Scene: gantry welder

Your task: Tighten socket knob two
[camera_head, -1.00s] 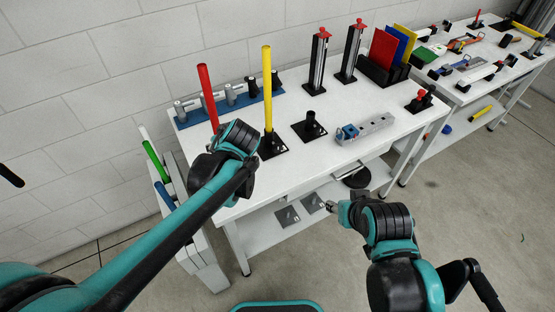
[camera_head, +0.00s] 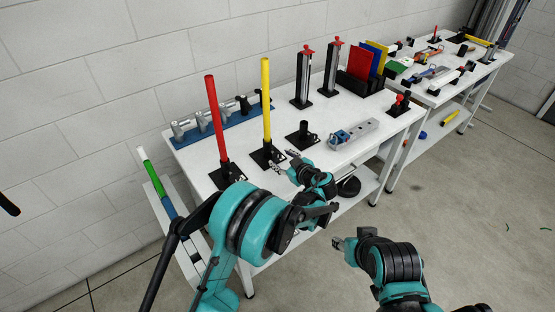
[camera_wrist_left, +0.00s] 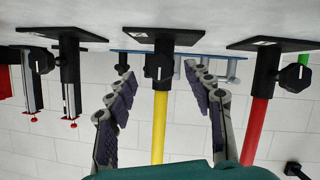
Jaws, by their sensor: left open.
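The yellow pole (camera_head: 266,100) stands upright in the middle black socket, whose square base (camera_head: 262,156) sits on the white table. In the left wrist view, which is upside down, this socket's black knob (camera_wrist_left: 158,67) faces me between my spread fingers. My left gripper (camera_head: 284,160) is open, in front of the socket, with nothing between its fingers; it also shows in the left wrist view (camera_wrist_left: 163,92). The fingers look apart from the knob. My right gripper (camera_head: 340,243) is off the table's front side; its fingers are too small to judge.
A red pole (camera_head: 216,115) stands in a socket to the left, and an empty socket (camera_head: 304,135) is to the right. A blue rack (camera_head: 230,122) lies behind.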

